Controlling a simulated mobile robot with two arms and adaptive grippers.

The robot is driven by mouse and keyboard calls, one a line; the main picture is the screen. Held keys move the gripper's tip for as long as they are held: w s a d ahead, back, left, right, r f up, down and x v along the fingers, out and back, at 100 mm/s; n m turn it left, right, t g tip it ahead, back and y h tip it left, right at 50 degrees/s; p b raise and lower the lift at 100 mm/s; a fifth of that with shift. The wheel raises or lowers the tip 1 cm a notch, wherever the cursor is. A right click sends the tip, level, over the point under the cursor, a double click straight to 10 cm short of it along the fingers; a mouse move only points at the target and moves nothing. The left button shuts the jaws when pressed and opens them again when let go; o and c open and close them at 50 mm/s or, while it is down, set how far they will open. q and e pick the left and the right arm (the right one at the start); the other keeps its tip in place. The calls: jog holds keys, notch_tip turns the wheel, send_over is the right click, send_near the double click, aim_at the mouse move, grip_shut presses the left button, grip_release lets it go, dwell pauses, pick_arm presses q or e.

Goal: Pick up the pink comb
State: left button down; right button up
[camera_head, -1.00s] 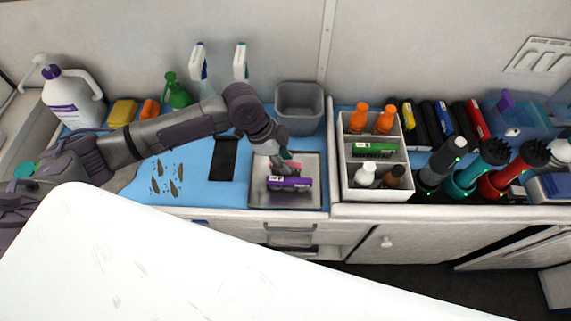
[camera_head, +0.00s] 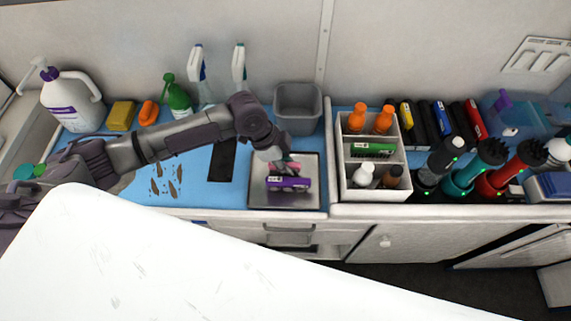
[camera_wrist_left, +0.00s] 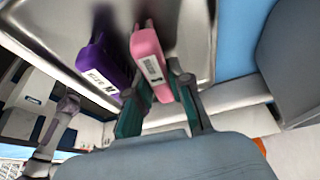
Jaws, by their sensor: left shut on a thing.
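The pink comb (camera_wrist_left: 151,58) has a white label and is between the two teal-tipped fingers of my left gripper (camera_wrist_left: 158,88), which is shut on it. In the head view only a little of the pink comb (camera_head: 288,167) shows below my left gripper (camera_head: 277,162). A purple comb (camera_head: 289,184) lies just in front of it in the metal tray (camera_head: 314,203). In the wrist view the purple comb (camera_wrist_left: 102,68) is left of the pink one, close by a finger. I cannot tell whether the pink comb is off the tray floor. My right gripper is out of view.
A grey bin (camera_head: 298,108) stands behind the tray. A white divided box (camera_head: 343,180) with bottles and a green comb (camera_head: 373,149) is on the right. Spray bottles (camera_head: 196,73) stand at the back. A white table (camera_head: 180,260) fills the front.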

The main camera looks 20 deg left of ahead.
aim_at(294, 166)
pick_arm(q)
jog(key=r, duration=0.3)
jog(key=r+b, duration=0.1)
jog(key=shift+s+d+r, duration=0.15)
jog(key=shift+s+d, duration=0.05)
jog(key=shift+d, duration=0.05)
jog(key=s+d+r, duration=0.6)
jog(key=s+d, duration=0.1)
jog(key=s, duration=0.1)
jog(key=shift+s+d+r+b, duration=0.2)
jog(key=shift+r+b, duration=0.1)
jog(key=shift+b, duration=0.1)
